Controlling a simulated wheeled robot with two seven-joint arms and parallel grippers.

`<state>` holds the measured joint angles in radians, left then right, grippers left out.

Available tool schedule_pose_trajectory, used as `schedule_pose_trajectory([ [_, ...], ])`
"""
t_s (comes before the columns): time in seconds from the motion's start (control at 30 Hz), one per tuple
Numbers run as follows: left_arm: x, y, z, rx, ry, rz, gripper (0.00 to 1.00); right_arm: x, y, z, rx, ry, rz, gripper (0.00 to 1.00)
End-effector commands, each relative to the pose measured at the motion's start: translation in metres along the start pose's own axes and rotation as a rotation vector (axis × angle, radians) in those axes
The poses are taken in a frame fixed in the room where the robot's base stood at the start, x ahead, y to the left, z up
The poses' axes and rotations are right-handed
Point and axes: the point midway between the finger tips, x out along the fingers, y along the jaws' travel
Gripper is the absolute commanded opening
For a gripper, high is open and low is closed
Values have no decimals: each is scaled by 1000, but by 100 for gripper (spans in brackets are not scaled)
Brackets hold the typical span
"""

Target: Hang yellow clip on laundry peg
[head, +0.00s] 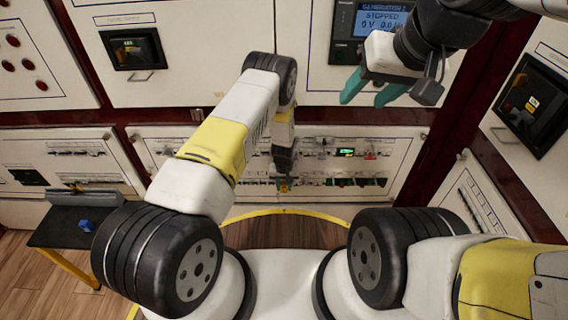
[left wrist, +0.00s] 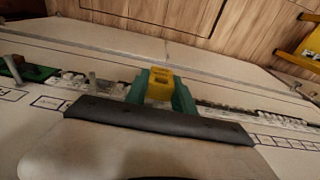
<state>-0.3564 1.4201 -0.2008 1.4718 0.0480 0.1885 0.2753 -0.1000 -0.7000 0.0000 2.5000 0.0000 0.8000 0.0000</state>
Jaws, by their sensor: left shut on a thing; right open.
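My left gripper (head: 284,182) is in front of the lower middle breaker panel, its teal fingers shut on the yellow clip. In the left wrist view the yellow clip (left wrist: 160,86) sits between the two fingertips (left wrist: 160,95), close to the panel's breaker row. Thin metal pegs stick out of the panel, one left of the clip (left wrist: 93,82) and one above it (left wrist: 168,48). The labels are too small to read, so I cannot tell which is the laundry peg. My right gripper (head: 374,92) is open and empty, high on the right before the upper panel.
A generator screen (head: 382,20) is behind my right gripper. A dark side table (head: 60,238) with a blue object (head: 85,225) stands at the lower left.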

Motion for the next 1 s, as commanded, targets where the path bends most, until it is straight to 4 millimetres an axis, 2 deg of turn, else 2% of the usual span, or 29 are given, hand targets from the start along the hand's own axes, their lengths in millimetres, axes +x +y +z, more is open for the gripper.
schedule_pose_trajectory([
  [0.53, 2, 0, -14, -1, 1, 0, 0, 0, 0, 0, 0, 0, 0, 51],
  [0.57, 1, 0, -14, 0, 1, 0, 34, 0, 0, 0, 0, 0, 0, 51],
  [0.67, 1, 1, -14, 0, 1, 1, 54, 0, 0, 0, 0, 0, 0, 51],
  [1.0, 1, 2, -14, 1, 3, 2, 56, 0, 0, 0, 0, 0, 0, 51],
])
